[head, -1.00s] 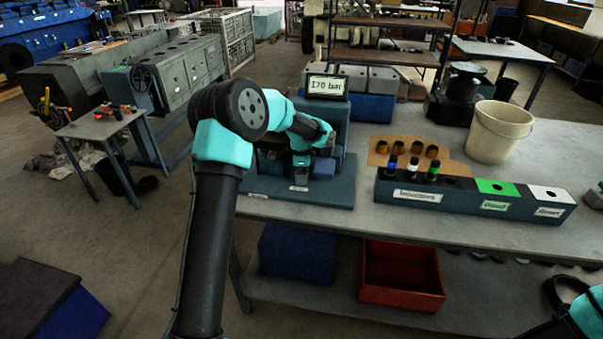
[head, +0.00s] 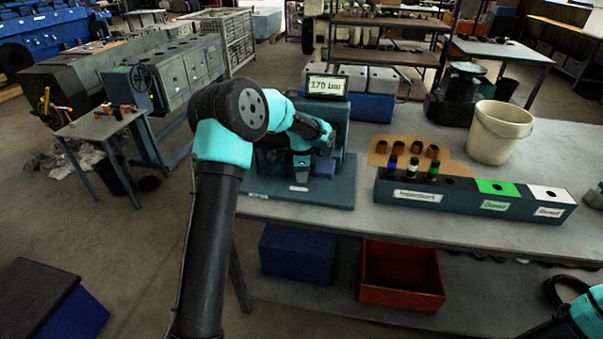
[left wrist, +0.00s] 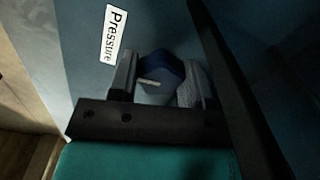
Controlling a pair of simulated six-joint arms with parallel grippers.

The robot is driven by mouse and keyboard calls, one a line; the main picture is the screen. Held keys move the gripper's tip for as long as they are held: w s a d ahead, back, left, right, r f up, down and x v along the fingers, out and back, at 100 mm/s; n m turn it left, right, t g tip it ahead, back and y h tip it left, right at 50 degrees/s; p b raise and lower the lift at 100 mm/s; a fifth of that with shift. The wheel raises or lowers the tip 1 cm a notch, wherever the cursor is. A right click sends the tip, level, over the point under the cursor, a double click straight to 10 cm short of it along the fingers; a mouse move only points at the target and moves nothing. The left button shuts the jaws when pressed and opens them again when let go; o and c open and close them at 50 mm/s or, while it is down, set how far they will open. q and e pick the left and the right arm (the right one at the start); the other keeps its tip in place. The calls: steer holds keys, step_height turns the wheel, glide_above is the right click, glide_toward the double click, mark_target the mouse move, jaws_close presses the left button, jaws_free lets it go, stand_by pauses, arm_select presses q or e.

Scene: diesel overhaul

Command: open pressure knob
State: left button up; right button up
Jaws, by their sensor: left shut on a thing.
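The pressure knob (left wrist: 160,78) is a blue knob with a pale pointer mark, beside a white "Pressure" label (left wrist: 114,33) in the left wrist view. My left gripper (left wrist: 158,85) is shut on the knob, with one finger on each side of it. The stand's display (head: 327,85) reads 170 bar. Of my right arm, only part shows at the lower right edge of the head view; its gripper is out of view.
The injector rack (head: 475,197) stands right of the stand, holding several injectors, with green and white sections. Behind it are a brown mat (head: 455,167) with several small cups and a white bucket (head: 499,131). Red (head: 402,275) and blue (head: 297,253) bins sit below the bench.

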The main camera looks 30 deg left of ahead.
arm_select(q)
steer(key=shift+n, duration=2.7)
steer(key=o, duration=0.9)
step_height(320, 180, up, 17)
steer(key=shift+r, duration=0.2)
